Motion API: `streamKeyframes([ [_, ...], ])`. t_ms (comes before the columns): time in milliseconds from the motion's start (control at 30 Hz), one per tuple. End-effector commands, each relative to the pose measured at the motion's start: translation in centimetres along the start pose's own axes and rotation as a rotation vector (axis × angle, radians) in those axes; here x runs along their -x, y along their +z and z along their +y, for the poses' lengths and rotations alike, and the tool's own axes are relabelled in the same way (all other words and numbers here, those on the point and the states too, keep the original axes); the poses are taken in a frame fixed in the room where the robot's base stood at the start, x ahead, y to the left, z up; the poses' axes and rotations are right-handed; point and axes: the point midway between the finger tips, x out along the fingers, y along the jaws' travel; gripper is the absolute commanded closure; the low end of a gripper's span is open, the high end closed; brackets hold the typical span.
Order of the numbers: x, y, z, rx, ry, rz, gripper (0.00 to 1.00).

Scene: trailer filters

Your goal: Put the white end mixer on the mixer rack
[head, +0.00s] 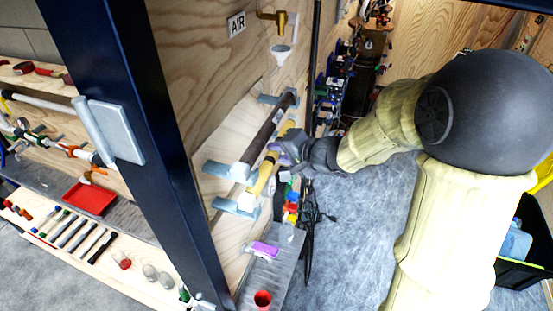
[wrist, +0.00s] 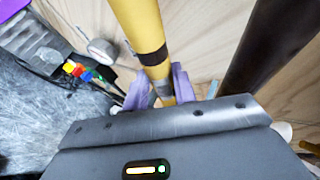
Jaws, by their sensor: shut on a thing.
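A yellow tube mixer with a white end (head: 263,178) slants down and left beside the plywood wall. My gripper (head: 281,152) is shut on it, and its purple fingers close around the yellow tube in the wrist view (wrist: 156,88). The white end lies at the lower grey-blue bracket of the mixer rack (head: 222,206); I cannot tell whether it rests in it. A dark tube with a white end (head: 263,137) lies in the rack's other brackets, roughly parallel to the yellow one. The yellow tube's upper end is partly hidden.
A dark blue post (head: 140,150) stands left of the rack. A grey shelf (head: 270,285) below holds a purple item (head: 264,249) and a red cup (head: 262,298). A white funnel (head: 281,52) hangs above. Grey floor (head: 350,240) is open right of the shelf.

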Motion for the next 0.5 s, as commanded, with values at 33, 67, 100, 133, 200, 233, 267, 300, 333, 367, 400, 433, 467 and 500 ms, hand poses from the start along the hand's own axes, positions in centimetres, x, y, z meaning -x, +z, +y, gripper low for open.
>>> streamKeyframes([
  [33, 0.0, 0.0, 0.0, 0.0, -0.001, 0.001, 1.0],
  [67, 0.0, 0.0, 0.0, 0.0, -0.001, 0.001, 1.0],
  [100, 0.0, 0.0, 0.0, 0.0, -0.001, 0.001, 1.0],
  [133, 0.0, 0.0, 0.0, 0.0, -0.001, 0.0, 1.0],
  [200, -0.2, 0.0, -0.2, 0.001, -0.001, -0.001, 1.0],
  [233, -0.5, 0.0, -0.4, 0.001, -0.001, -0.002, 1.0],
  [267, -0.8, 0.0, -0.6, 0.001, -0.001, -0.003, 1.0],
  [300, -1.3, -0.1, -0.9, 0.001, -0.001, -0.004, 1.0],
  [333, -1.6, 0.1, 0.0, -0.002, 0.002, -0.005, 1.0],
  [367, -1.9, 0.3, 0.6, -0.003, 0.002, -0.006, 1.0],
  [400, -2.2, 0.5, 1.2, -0.002, 0.003, -0.006, 1.0],
  [433, -2.4, 0.6, 1.4, -0.002, 0.003, -0.007, 1.0],
  [467, -2.6, 0.7, 1.7, -0.002, 0.001, -0.007, 1.0],
  [500, -2.8, 0.7, 2.0, 0.0, 0.0, -0.006, 1.0],
])
